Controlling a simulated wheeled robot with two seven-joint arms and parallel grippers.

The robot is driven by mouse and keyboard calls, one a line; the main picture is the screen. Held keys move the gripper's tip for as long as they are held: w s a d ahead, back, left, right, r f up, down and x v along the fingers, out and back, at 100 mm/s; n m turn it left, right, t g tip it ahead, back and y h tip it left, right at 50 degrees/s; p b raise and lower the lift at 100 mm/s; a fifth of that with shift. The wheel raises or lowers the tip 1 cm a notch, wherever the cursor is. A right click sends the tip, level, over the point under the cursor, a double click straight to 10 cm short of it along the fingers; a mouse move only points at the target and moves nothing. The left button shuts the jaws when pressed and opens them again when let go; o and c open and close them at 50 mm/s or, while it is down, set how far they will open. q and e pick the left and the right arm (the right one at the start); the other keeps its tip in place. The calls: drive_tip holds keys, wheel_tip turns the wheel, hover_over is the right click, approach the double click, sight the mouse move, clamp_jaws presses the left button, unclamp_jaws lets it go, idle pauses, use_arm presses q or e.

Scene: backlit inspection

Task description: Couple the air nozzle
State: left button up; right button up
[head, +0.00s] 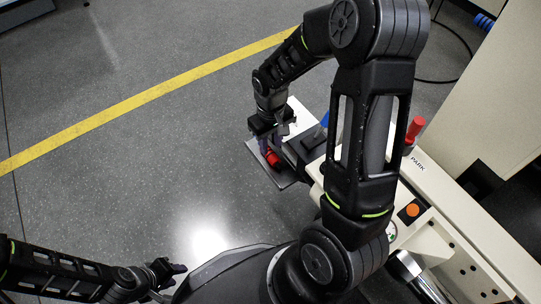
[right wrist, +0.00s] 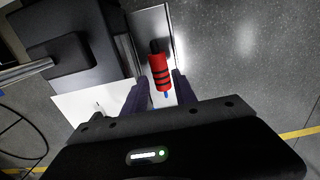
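A red cylinder with black bands, which looks like the air nozzle (right wrist: 159,72), shows in the right wrist view with a dark end and a small blue tip. It is also in the head view (head: 272,158), over a grey plate (head: 258,158). My right gripper (right wrist: 158,88) has its two purplish fingers on either side of the nozzle, with gaps between them and it, so it is open. In the head view my right gripper (head: 274,140) is just above the nozzle. My left gripper (head: 178,274) is at the bottom left, empty, with its fingers apart.
A cream bench or machine (head: 455,225) marked PARK stands at the right, with a red handle (head: 415,129) and an orange button (head: 412,210). A dark block (right wrist: 75,55) lies beside the plate. The grey floor with a yellow line (head: 150,97) is open at left.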

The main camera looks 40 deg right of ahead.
sight(271, 153)
wheel_tip(271, 153, down, 5)
drive_tip(key=b, duration=0.3)
drive_tip(key=shift+w+f, duration=0.1)
drive_tip(key=shift+w, duration=0.05)
drive_tip(key=shift+c, duration=0.2)
idle(0.3)
clamp_jaws()
